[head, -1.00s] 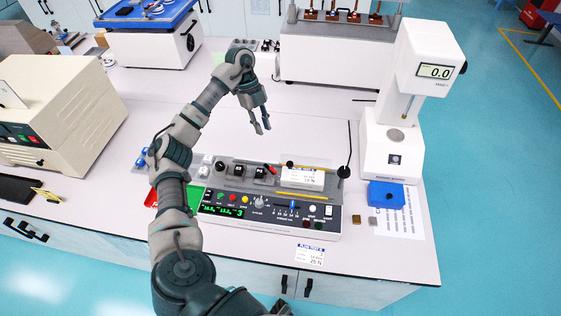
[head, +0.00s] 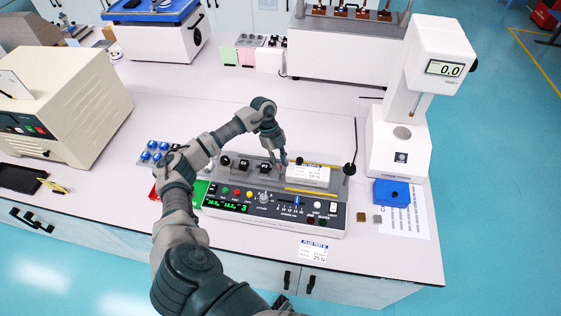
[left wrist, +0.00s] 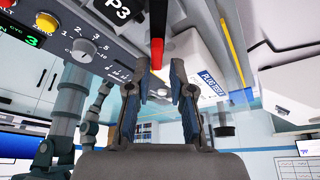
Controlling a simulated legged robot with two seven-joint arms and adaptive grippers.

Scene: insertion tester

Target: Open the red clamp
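The red clamp (left wrist: 157,52) shows in the left wrist view as a narrow red lever with a black upper part, pointing down between my left fingertips. My left gripper (left wrist: 160,75) has its two blue-padded fingers apart, one on each side of the lever's end; I cannot tell whether either touches it. In the head view my left gripper (head: 281,160) is low over the tester panel (head: 272,210), by the white labelled block (head: 308,176), and mostly hides the clamp. My right gripper is not seen.
Black switches (head: 243,166) stand left of the gripper. A thin black post (head: 352,160) rises at the tester's right. A white force gauge stand (head: 398,150) and a blue block (head: 391,193) are farther right.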

